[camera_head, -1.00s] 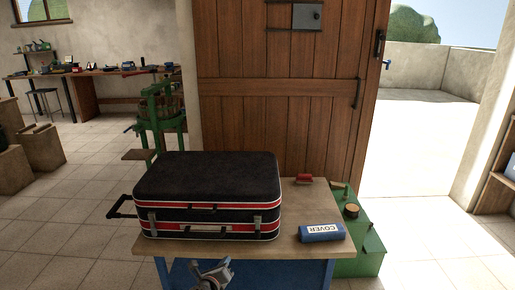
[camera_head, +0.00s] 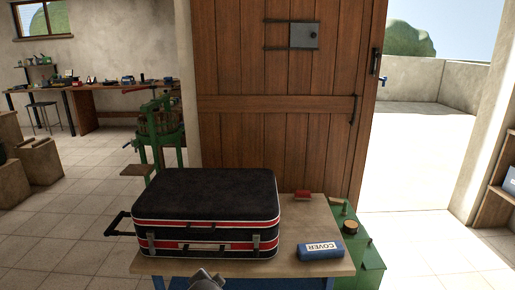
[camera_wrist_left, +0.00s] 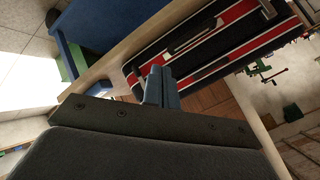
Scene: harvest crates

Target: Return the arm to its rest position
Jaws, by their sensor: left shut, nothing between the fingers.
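My left gripper (camera_wrist_left: 161,86) is shut and empty in the left wrist view, in front of the suitcase's latched side and apart from it. A grey part of it shows at the bottom edge of the head view (camera_head: 207,281), just before the table's front edge. The rest of my left arm is out of the head view. My right gripper is in neither view.
A closed black suitcase (camera_head: 207,190) with red stripes lies on the wooden table (camera_head: 295,225). A blue COVER box (camera_head: 319,250) and a small red object (camera_head: 303,195) lie right of it. A green box (camera_head: 372,258) stands beside the table.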

